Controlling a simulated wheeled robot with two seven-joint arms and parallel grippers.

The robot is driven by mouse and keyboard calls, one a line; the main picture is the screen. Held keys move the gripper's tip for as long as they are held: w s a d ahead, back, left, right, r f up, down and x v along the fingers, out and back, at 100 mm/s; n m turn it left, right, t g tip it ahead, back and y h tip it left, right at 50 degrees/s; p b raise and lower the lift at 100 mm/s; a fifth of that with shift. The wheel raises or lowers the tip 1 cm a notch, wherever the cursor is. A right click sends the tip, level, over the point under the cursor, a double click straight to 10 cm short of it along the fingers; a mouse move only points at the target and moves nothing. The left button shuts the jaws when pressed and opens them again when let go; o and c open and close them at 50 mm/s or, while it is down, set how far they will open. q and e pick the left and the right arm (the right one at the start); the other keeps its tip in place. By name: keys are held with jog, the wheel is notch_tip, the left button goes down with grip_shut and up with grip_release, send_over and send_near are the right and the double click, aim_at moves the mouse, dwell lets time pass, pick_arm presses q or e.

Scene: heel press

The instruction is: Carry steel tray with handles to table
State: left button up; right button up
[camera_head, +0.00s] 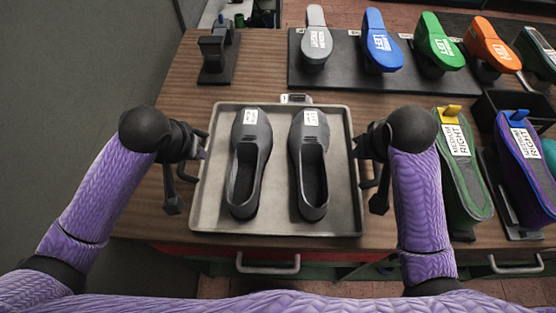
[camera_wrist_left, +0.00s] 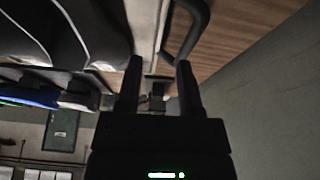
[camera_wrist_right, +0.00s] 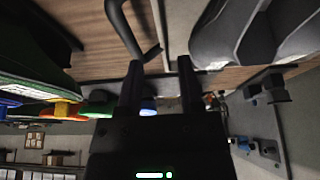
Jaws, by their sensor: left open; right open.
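A steel tray (camera_head: 277,226) lies on the brown wooden table (camera_head: 153,190) and holds two dark grey shoes (camera_head: 249,160) side by side. The tray's left and right sides have dark handles; the left handle (camera_wrist_left: 190,28) shows in the left wrist view and the right handle (camera_wrist_right: 122,28) in the right wrist view. My left gripper (camera_head: 188,177) is open at the tray's left side, close to its handle. My right gripper (camera_head: 372,177) is open at the right side, close to the other handle. Neither gripper visibly holds anything; exact contact with the handles cannot be told.
A dark rack with coloured shoe forms (camera_head: 382,42) stands behind the tray. Green (camera_head: 462,170) and purple (camera_head: 528,160) forms stand at the right, near my right arm. A black stand (camera_head: 218,55) is at the back left. Grey floor is open at the left.

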aim_at(354, 160)
pick_arm(q)
jog(key=x, duration=1)
pick_arm(e)
jog(key=x, duration=1)
pick_arm(q)
grip_shut()
pick_arm(e)
grip_shut()
pick_arm(q)
jog(key=shift+r, duration=0.1)
pick_arm(e)
jog(key=shift+r, duration=0.1)
